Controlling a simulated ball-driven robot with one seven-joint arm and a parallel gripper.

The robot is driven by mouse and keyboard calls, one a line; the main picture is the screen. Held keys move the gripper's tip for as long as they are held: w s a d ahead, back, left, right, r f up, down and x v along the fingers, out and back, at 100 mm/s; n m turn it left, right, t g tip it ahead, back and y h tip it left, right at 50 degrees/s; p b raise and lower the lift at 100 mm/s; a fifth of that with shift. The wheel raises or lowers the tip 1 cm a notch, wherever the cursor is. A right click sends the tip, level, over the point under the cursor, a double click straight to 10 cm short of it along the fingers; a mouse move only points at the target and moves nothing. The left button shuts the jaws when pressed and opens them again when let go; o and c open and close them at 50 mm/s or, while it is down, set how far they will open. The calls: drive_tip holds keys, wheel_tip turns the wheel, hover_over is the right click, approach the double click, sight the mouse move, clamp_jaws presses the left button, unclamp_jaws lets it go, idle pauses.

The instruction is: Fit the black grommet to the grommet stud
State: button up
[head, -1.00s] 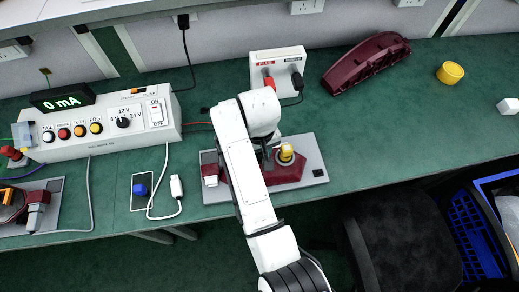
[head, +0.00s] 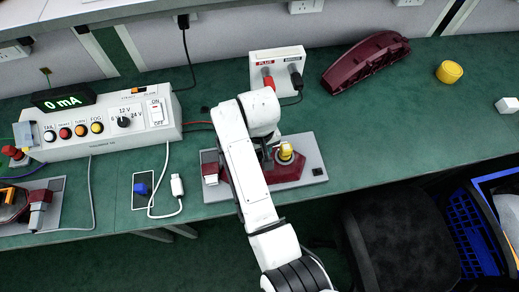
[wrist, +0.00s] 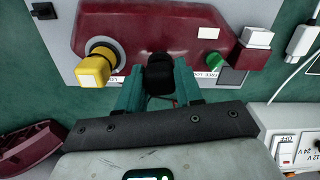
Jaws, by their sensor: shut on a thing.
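My gripper (wrist: 160,84) has teal fingers and is shut on the black grommet (wrist: 160,66), in the middle of the wrist view. The grommet is over the near edge of the dark red lamp housing (wrist: 150,34); I cannot tell whether it touches it. A yellow part (wrist: 95,68) stands on the housing to the left of the grommet, and a green part (wrist: 217,61) is to its right. I cannot pick out the grommet stud for certain. In the head view my arm hides the grommet, beside the yellow part (head: 286,152).
The housing sits on a grey board (head: 316,158). A power supply (head: 110,128) stands left, with cables and a white plug (head: 177,186) near it.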

drive_tip(key=shift+p, duration=0.4)
drive_tip(key=shift+f, duration=0.2)
drive_tip(key=shift+f+b, duration=0.65)
drive_tip(key=shift+f, duration=0.65)
drive_tip(key=o, duration=1.1)
drive_tip(key=shift+o, duration=0.2)
drive_tip(key=shift+r, duration=0.1)
wheel_tip(320, 180, up, 11)
drive_tip(key=shift+f+b, duration=0.2)
drive_tip(key=shift+b, duration=0.25)
